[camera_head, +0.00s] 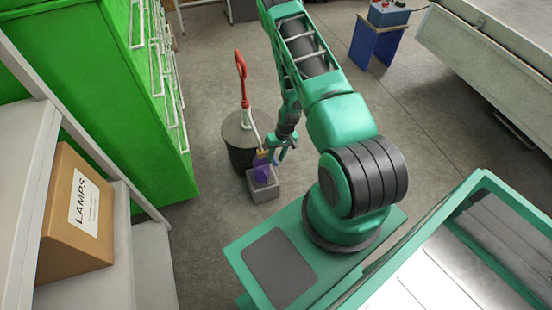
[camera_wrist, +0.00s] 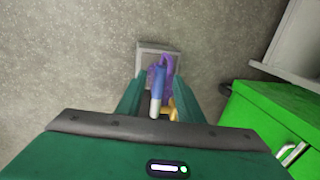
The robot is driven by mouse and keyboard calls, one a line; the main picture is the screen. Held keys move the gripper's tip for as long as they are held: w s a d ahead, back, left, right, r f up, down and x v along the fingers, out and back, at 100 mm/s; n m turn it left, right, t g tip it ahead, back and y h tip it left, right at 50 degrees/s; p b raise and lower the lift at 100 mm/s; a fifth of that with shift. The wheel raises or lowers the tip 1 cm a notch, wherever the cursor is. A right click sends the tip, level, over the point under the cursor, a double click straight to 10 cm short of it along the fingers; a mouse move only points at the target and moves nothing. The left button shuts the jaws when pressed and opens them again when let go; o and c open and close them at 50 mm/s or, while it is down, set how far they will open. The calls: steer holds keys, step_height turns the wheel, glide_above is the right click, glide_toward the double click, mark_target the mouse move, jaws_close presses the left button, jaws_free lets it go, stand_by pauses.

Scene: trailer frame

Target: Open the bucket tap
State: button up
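The bucket (camera_head: 238,155) is a dark round drum with a grey top, standing on the floor left of my gripper (camera_head: 280,146). A small brass-yellow fitting (camera_head: 261,158), seemingly the tap, sits at its right side; it also shows in the wrist view (camera_wrist: 173,113). A blue and white handle (camera_wrist: 158,88) lies between my gripper's fingers (camera_wrist: 157,80) in the wrist view. The fingers are apart, with no clear contact on the handle. A purple object (camera_head: 262,173) is below the fitting, at a grey open box (camera_head: 264,192). The bucket body is not clearly visible in the wrist view.
A red handle (camera_head: 241,70) on a pale shaft stands up from the bucket top. A green drawer cabinet (camera_head: 150,130) is at left, with a shelf holding a LAMPS box (camera_head: 75,220). A trailer (camera_head: 500,35) is at upper right.

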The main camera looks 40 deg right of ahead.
steer(key=shift+f, duration=0.35)
steer(key=shift+c, duration=0.4)
